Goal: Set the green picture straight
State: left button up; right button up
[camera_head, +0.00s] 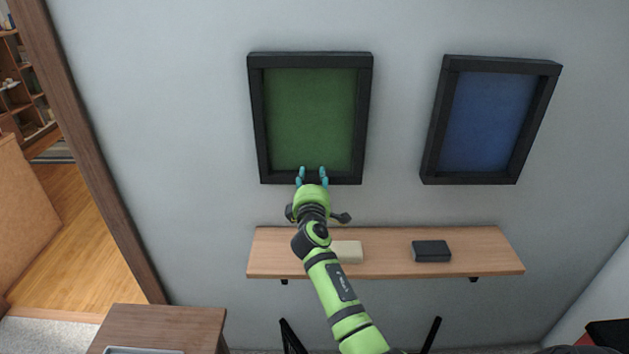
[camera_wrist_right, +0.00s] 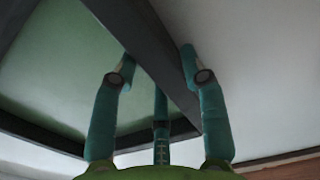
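The green picture (camera_head: 310,118), in a thick black frame, hangs on the wall left of the blue picture; any tilt looks small. My right gripper (camera_head: 312,174) is at the middle of its lower edge, its teal fingers apart and overlapping the bottom bar. In the right wrist view the dark frame bar (camera_wrist_right: 152,55) runs diagonally between the spread fingers (camera_wrist_right: 158,65), with the green panel (camera_wrist_right: 60,60) on the left and bare wall on the right. Contact with the bar is unclear. My left gripper is not in view.
The blue picture (camera_head: 487,120) hangs to the right. A wooden shelf (camera_head: 385,262) below holds a pale block (camera_head: 348,251) and a dark block (camera_head: 431,251). My right arm passes in front of the shelf. A wooden cabinet (camera_head: 165,325) stands lower left.

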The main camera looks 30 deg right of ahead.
jog(key=shift+s+a, duration=0.1)
dwell(0.3)
jog(key=v, duration=1.1)
jog(key=shift+s+a, duration=0.3)
jog(key=shift+f, duration=0.15)
